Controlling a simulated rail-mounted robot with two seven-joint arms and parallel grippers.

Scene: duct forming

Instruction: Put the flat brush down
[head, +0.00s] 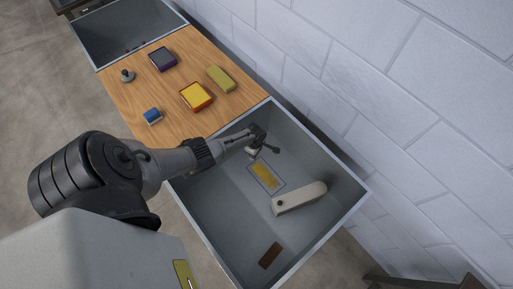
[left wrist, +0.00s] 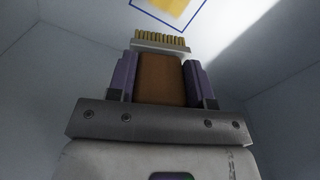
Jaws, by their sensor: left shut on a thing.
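My left gripper (head: 260,143) reaches over the grey bin (head: 215,222) from the left. In the left wrist view its two purple-grey fingers (left wrist: 160,80) are shut on the flat brush, with its brown handle (left wrist: 161,80) between them. The brush's pale bristles (left wrist: 160,40) point away from the gripper. A yellow patch inside a blue outline (head: 265,176) is on the bin floor, and its edge shows beyond the bristles in the left wrist view (left wrist: 172,8). The brush looks apart from the floor, but the height is hard to tell. My right gripper is not in view.
A cream, long rounded piece (head: 301,198) and a brown block (head: 270,255) lie in the bin. The wooden table (head: 185,108) beside it holds a yellow-orange box (head: 196,96), a purple box (head: 163,59), an olive block (head: 221,78), a blue item (head: 152,116) and a grey knob (head: 127,75).

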